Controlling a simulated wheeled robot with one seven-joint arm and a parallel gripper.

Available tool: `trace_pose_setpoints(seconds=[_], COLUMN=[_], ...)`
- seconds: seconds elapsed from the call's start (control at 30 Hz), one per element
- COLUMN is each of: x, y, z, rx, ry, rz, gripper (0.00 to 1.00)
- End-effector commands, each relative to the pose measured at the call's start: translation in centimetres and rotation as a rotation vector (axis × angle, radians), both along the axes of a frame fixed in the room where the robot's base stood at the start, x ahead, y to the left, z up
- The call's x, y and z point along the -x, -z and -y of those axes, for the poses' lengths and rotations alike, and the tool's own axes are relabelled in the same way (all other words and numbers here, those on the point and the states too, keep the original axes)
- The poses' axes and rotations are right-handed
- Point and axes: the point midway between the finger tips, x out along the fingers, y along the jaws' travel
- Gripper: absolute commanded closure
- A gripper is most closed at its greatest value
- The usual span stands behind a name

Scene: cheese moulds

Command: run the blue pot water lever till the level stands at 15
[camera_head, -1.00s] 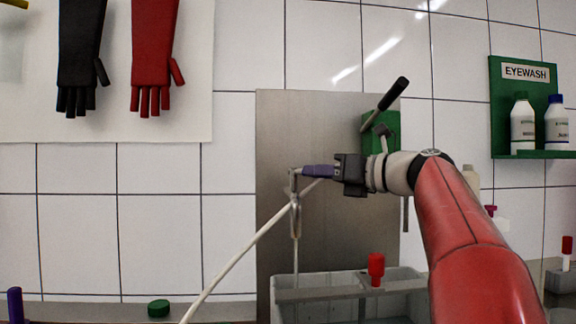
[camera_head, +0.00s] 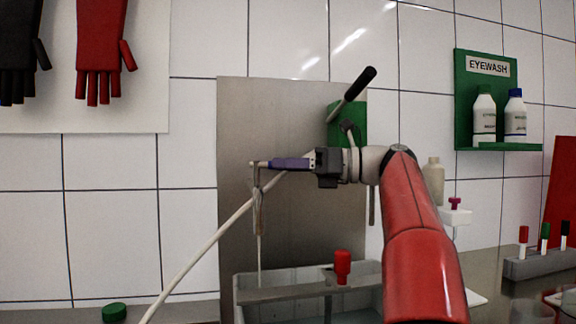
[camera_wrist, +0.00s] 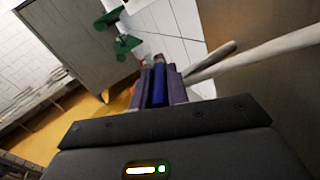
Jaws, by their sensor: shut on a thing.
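My gripper (camera_head: 290,164) reaches in from the right, with purple fingers shut beside the top of a slim tap (camera_head: 257,208). In the wrist view the fingers (camera_wrist: 158,72) close on a narrow blue lever (camera_wrist: 158,88) between them. In the head view the fingers hide most of this lever. A thin pale line, perhaps water, runs down from the tap to a grey basin (camera_head: 243,312). No level scale or number can be read.
A green bracket (camera_head: 334,128) with a black-handled lever (camera_head: 357,88) is on the steel panel (camera_head: 235,130) above my arm. A red knob (camera_head: 342,266) stands on the basin's bar. A pale pipe (camera_head: 200,249) slants down left. A eyewash shelf (camera_head: 500,146) hangs right.

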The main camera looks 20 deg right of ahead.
Motion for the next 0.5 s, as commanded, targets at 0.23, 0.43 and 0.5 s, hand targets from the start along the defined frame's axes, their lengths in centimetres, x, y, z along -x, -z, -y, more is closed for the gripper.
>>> trace_pose_setpoints(seconds=[0.23, 0.43, 0.5], x=[-0.02, 0.0, 0.0], y=[-0.08, -0.05, -0.04], z=[0.0, 0.0, 0.0], rx=[-0.002, -0.001, -0.001], ry=[0.002, 0.001, 0.001], rz=[0.002, 0.002, 0.0], gripper=[0.8, 0.62, 0.62])
